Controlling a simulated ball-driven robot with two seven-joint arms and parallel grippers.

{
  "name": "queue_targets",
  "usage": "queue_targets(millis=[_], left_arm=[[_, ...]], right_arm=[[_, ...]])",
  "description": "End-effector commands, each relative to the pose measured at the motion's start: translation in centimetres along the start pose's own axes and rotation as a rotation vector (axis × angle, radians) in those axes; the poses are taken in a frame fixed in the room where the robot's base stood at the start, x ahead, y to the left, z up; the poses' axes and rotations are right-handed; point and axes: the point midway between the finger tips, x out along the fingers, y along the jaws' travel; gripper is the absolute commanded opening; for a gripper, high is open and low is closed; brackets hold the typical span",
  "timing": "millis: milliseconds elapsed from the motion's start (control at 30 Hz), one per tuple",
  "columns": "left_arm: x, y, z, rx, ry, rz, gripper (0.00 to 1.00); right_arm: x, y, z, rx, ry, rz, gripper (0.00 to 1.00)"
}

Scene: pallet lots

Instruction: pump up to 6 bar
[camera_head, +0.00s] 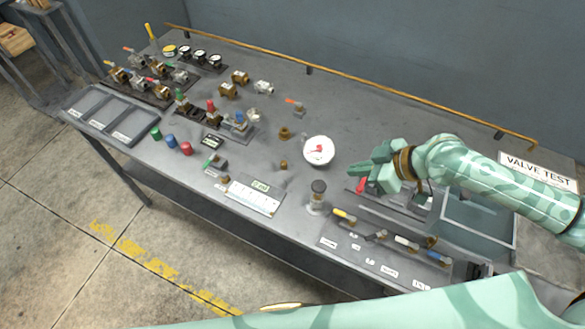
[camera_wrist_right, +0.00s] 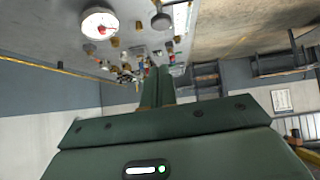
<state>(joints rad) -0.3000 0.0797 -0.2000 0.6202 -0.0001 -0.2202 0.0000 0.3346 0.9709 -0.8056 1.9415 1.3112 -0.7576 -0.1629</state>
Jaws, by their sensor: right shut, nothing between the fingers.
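A round white gauge (camera_head: 318,150) with a red mark on its face lies near the middle of the bench; it also shows in the wrist view (camera_wrist_right: 100,23). Its reading is too small to tell. In front of it stands an upright post with a dark round cap (camera_head: 319,187), also in the wrist view (camera_wrist_right: 161,20). My right gripper (camera_head: 352,171) is shut and empty, right of the gauge and above the bench; its closed fingers show in the wrist view (camera_wrist_right: 157,72). A red lever (camera_head: 361,185) shows just below it, partly hidden. My left gripper is out of view.
A grey bench (camera_head: 265,110) holds valves at the back left, a divided tray (camera_head: 108,112) at the left, and red, blue and green caps. A brass rail (camera_head: 350,76) edges the back.

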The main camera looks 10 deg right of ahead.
Motion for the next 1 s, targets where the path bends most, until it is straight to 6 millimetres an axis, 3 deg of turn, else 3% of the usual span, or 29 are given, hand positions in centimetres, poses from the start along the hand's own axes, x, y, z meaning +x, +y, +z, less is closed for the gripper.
queue_targets(millis=[67, 200, 567, 767, 1000], left_arm=[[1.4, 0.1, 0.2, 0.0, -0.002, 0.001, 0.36], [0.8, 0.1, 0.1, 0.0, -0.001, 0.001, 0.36], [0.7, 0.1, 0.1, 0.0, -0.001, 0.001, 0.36], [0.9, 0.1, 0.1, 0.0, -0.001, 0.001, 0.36], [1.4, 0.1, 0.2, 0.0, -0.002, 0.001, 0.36]], right_arm=[[-0.6, -0.4, -0.6, -0.008, -0.002, -0.004, 0.0], [-1.5, -1.0, -1.3, 0.021, -0.033, -0.016, 0.0], [-1.0, -1.0, -1.2, 0.025, -0.032, -0.015, 0.0], [2.0, -1.0, -1.2, 0.026, -0.031, -0.017, 0.0], [7.2, -1.1, -0.9, 0.026, -0.031, -0.017, 0.0]])
